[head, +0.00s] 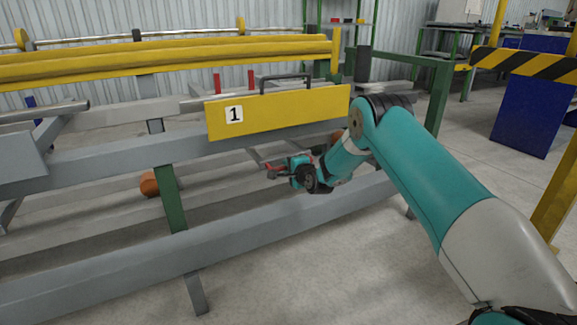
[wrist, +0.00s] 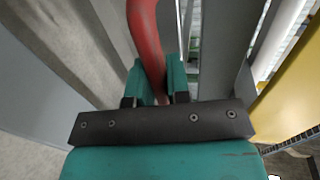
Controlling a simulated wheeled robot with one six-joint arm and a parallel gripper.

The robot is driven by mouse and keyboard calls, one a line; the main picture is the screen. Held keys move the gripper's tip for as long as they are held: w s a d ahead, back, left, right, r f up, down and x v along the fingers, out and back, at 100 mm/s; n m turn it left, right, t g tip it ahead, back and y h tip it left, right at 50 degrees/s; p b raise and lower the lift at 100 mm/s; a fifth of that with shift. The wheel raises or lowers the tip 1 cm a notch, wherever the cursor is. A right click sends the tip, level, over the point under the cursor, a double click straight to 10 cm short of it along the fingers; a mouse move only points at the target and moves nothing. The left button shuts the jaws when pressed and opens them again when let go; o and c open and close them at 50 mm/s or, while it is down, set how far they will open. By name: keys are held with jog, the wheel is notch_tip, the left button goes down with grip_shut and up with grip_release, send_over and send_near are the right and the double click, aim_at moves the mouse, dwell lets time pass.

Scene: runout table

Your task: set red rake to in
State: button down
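In the wrist view a curved red bar (wrist: 146,35), which I take to be part of the red rake, comes down from the top edge and passes between the two teal fingers of my gripper (wrist: 160,84). The fingers are close together, with the bar filling the gap, so it looks shut on the bar. In the head view my gripper (head: 284,168) is below the yellow plate marked 1, with a small red part at its tip. Two short red uprights (head: 221,81) stand behind that plate; I cannot tell whether they belong to the rake.
The yellow plate (head: 290,112) with a dark handle is just above my gripper. Grey beams (head: 100,255) run below and beside it. An orange roller end (head: 149,184) is at left. A yellow-black striped barrier (head: 530,65) stands at right. Floor in front is clear.

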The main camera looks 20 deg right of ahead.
jog(key=shift+w+d+r, duration=0.1)
jog(key=shift+w+d, duration=0.05)
jog(key=shift+d, duration=0.15)
jog(key=c, duration=1.1)
grip_release()
jog(key=shift+a, duration=0.25)
jog(key=p+v, duration=0.3)
jog(key=v, duration=1.4)
